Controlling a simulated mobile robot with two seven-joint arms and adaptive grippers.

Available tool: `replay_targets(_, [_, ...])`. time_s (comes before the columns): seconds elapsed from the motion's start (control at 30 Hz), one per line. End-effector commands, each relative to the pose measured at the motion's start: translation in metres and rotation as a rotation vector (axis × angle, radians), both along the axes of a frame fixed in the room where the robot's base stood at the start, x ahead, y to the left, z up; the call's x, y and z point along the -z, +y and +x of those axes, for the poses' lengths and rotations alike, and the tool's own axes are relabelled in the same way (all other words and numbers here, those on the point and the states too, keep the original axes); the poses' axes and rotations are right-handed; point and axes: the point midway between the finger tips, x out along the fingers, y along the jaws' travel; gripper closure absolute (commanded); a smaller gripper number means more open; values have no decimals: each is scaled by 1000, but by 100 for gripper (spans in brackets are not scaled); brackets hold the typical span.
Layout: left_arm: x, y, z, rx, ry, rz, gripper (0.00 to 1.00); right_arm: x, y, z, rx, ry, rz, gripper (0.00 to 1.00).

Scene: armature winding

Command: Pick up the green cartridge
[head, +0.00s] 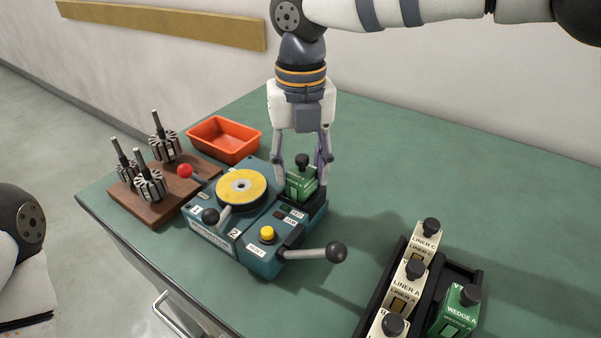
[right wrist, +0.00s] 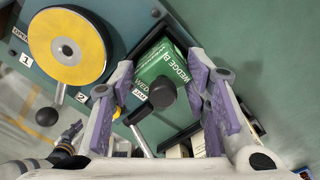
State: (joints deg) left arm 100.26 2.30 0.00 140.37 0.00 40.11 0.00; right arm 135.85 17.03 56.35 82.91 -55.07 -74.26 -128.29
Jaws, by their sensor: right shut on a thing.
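One green cartridge (head: 301,184) with a black knob on top sits at the back right slot of the teal machine (head: 236,262). It also shows in the right wrist view (right wrist: 160,62), its label reading WEDGE and a letter I cannot make out surely. My right gripper (head: 302,178) reaches down from above and is shut on this cartridge, with a finger on each side. Whether it is lifted clear of the slot I cannot tell. A second green cartridge (head: 456,315), labelled WEDGE A, stands in the black rack (head: 463,270).
Cream liner cartridges (head: 407,285) stand in the rack. The machine bears a yellow disc (head: 241,188), a yellow button (head: 267,233) and a lever with a black knob (head: 335,252). An orange bin (head: 224,139) and wooden board (head: 150,208) with armatures lie left. The table's back right is clear.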

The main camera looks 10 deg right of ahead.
Motion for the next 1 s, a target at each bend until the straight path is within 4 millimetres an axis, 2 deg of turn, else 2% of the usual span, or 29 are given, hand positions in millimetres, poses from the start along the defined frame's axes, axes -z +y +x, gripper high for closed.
replay_targets(0.17, [0, 0, 1, 0, -2, 0, 60, -33, 1, -2, 0, -5, -2, 100])
replay_targets(0.4, [-9, 0, 10, 0, -35, 0, 60, -93, 25, -45, -2, -13, -3, 100])
replay_targets(0.5, [-13, 0, 14, 0, -50, 0, 60, -106, 42, -73, -4, -11, -4, 100])
replay_targets(0.6, [-16, 0, 17, 1, -60, 0, 60, -116, 54, -95, -3, -10, -4, 100])
replay_targets(0.73, [-17, 0, 19, 0, -67, 0, 60, -124, 65, -113, -2, -5, -2, 100])
replay_targets(1.0, [-18, 0, 19, 0, -68, 0, 60, -126, 71, -121, 1, -1, -1, 100])
